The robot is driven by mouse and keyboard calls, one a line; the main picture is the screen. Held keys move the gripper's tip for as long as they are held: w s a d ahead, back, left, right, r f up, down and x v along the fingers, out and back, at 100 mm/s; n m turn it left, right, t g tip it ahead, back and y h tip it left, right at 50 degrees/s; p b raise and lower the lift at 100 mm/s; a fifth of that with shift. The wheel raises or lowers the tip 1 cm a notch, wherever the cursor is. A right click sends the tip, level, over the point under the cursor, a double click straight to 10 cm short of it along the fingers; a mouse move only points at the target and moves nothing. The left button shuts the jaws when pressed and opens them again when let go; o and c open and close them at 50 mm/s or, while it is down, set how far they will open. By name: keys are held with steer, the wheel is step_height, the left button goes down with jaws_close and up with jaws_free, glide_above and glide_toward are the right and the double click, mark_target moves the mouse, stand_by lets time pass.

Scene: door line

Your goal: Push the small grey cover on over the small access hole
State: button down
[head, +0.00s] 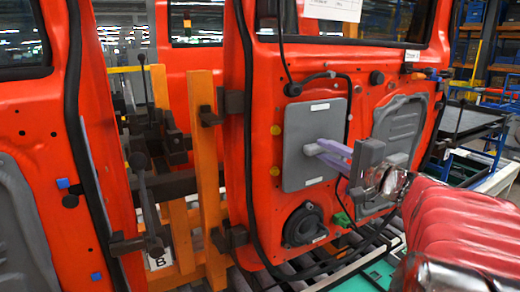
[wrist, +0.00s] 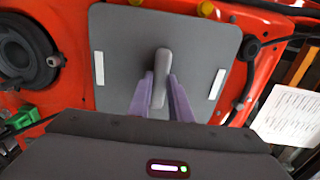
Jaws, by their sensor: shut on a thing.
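The small grey cover (head: 300,125) is a flat plate with rounded corners, two white strips and a grey grip bar in its middle. It stands upright against or just in front of the red door. It fills the upper middle of the wrist view (wrist: 118,50). My gripper (head: 326,150) comes in from the right, its purple fingers on either side of the grip bar, shut on it; the fingers also show in the wrist view (wrist: 162,92). The small access hole is hidden, so I cannot tell whether the cover is fully seated.
A larger grey panel (head: 400,122) is on the door right of the cover. A round black speaker (head: 303,226) sits below. A black cable loops round the cover's upper right. Orange posts (head: 206,150) with black clamps stand left of this door; a second red door is further left.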

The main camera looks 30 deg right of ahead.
steer(key=shift+w, duration=0.65)
stand_by(0.5)
stand_by(0.4)
steer(key=c, duration=1.5)
jaws_free()
steer(key=shift+c, duration=0.2)
steer(key=shift+s, duration=0.1)
steer(key=s, duration=1.3)
steer(key=shift+s+d, duration=0.2)
steer(key=shift+s, duration=0.1)
steer(key=s, duration=1.3)
steer(key=shift+s+d, duration=0.25)
steer(key=shift+s, duration=0.15)
